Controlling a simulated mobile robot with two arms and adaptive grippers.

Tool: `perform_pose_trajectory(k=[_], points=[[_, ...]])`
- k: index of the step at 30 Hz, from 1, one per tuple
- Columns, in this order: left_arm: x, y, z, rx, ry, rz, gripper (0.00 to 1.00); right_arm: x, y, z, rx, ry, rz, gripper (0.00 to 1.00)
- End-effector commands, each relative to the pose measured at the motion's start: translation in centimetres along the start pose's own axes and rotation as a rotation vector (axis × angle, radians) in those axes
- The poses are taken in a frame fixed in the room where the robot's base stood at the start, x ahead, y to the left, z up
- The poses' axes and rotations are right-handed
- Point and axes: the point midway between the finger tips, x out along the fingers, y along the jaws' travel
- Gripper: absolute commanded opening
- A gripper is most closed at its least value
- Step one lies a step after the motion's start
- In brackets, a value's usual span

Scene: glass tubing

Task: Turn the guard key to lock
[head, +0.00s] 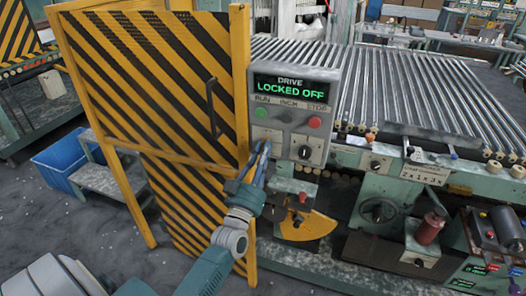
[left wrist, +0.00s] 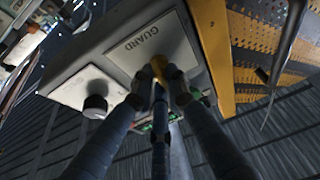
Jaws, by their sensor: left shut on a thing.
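The control panel (head: 293,88) stands beside the striped guard gate, and its display reads "DRIVE LOCKED OFF" in green. My left gripper (head: 262,150) is at the panel's lower left plate, its fingers pointing up at it. In the left wrist view, the plate marked "GUARD" (left wrist: 148,38) is close ahead. My left gripper (left wrist: 165,85) is shut on a small yellow piece, the guard key (left wrist: 159,67), at that plate. The fingers hide most of the key, so I cannot tell its turn angle. My right gripper is not in view.
The yellow and black guard gate (head: 150,85) with a dark handle (head: 211,108) is left of the panel. A black knob (head: 304,152) sits right of the guard plate. A green button (head: 261,112) and red button (head: 314,122) are above. A roller bed (head: 420,85) extends right.

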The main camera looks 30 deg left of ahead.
Motion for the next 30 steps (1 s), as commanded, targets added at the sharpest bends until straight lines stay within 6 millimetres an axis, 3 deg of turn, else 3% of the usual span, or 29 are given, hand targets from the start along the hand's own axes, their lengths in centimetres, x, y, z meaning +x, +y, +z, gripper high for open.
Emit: perform_pose_trajectory(k=[10,11,13,25,30], points=[[0.2,0.0,-0.3,-0.005,0.007,-0.001,0.0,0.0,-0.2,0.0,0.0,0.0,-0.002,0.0],[0.2,0.0,-0.3,-0.005,0.007,-0.001,0.2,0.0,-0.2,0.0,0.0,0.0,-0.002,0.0],[0.2,0.0,-0.3,-0.004,0.007,-0.001,0.33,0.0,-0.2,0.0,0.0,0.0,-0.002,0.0],[0.0,0.0,-0.1,-0.002,0.002,-0.001,0.33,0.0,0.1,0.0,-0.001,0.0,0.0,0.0],[-1.7,0.0,0.1,-0.003,-0.002,-0.001,0.33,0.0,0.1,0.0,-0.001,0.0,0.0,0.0]])
